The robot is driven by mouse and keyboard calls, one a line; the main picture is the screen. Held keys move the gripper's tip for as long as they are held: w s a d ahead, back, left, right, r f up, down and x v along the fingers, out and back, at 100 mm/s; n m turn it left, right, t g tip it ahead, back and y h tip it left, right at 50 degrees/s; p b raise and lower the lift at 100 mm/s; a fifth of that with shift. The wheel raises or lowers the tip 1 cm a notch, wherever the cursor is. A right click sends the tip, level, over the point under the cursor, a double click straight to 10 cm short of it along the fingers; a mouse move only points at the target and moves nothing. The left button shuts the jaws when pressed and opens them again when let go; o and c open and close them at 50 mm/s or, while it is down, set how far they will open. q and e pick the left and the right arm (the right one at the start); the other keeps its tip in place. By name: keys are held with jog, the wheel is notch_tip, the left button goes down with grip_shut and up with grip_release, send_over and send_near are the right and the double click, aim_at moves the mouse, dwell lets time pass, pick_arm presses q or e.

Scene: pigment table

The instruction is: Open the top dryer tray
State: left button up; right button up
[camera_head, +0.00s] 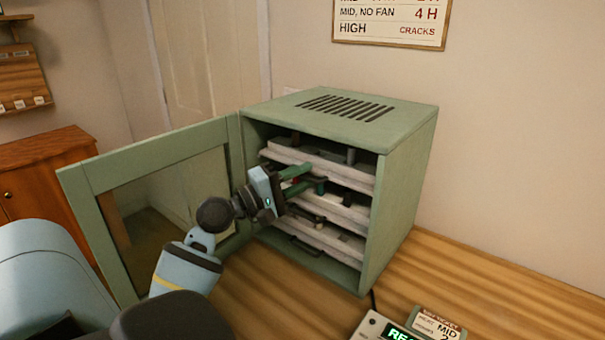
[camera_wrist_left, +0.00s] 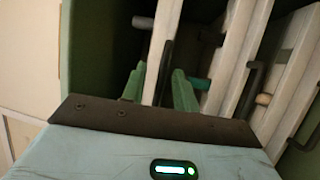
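The green dryer (camera_head: 405,190) stands on the wooden table with its door (camera_head: 82,200) swung open to the left. Several pale trays are stacked inside. The top tray (camera_head: 350,174) sits in the upper slot and also shows in the left wrist view (camera_wrist_left: 165,25). My left gripper (camera_head: 303,179) is at the top tray's front. In the left wrist view its green fingers (camera_wrist_left: 160,88) are apart, with the tray's dark handle (camera_wrist_left: 164,68) between them. I cannot tell whether either finger touches the handle. My right gripper is not in view.
A middle tray (camera_head: 350,214) and a lower tray (camera_head: 342,245) with dark handles sit beneath. A small device with a lit screen (camera_head: 400,333) and a ticket card (camera_head: 437,322) lie at the front right. The table right of the dryer is clear.

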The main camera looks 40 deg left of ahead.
pick_arm(q)
jog(key=shift+w+d, duration=0.15)
jog(key=shift+w, duration=0.35)
jog(key=shift+r, duration=0.1)
grip_shut()
jog(key=shift+r, duration=0.1)
